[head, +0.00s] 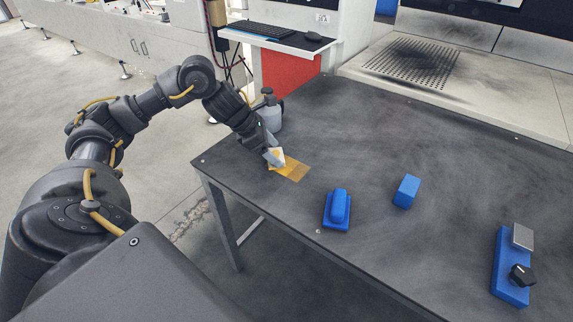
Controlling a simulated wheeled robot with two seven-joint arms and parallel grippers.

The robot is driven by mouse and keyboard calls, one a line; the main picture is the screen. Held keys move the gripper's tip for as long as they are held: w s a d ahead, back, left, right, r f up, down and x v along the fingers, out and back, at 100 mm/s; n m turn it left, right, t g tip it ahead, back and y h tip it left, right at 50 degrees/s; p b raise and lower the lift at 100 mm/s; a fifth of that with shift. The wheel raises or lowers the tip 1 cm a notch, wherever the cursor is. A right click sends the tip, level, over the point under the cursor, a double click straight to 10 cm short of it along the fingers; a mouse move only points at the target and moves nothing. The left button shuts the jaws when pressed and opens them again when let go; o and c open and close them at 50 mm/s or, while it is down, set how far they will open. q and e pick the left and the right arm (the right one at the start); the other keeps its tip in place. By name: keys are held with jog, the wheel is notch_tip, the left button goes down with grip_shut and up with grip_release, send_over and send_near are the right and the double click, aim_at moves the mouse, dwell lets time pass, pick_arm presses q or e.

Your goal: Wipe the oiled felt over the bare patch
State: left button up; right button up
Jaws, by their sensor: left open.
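My left gripper (274,156) is low over the left part of the dark table, open, with its pale fingers at a yellow-orange flat piece (291,167) that looks like the oiled felt. The fingers partly cover it, and I cannot tell whether they touch it. A browner, thin flat area (299,174) shows at its right edge. A blue fixture (509,283) at the right carries a bare grey metal plate (522,236) and a black knob (522,275). I cannot tell for sure which surface is the bare patch. My right gripper is not in view.
A blue block with a raised grip (338,208) and a plain blue block (406,191) stand on the table (350,130). A grey bottle (272,112) stands just behind my left gripper. The middle and back of the table are clear.

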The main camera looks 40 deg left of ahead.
aim_at(282, 160)
pick_arm(q)
jog(key=shift+r, duration=0.4)
jog(key=c, duration=0.7)
jog(key=shift+o, duration=0.2)
jog(key=shift+d+p, duration=0.95)
jog(key=shift+d, duration=1.3)
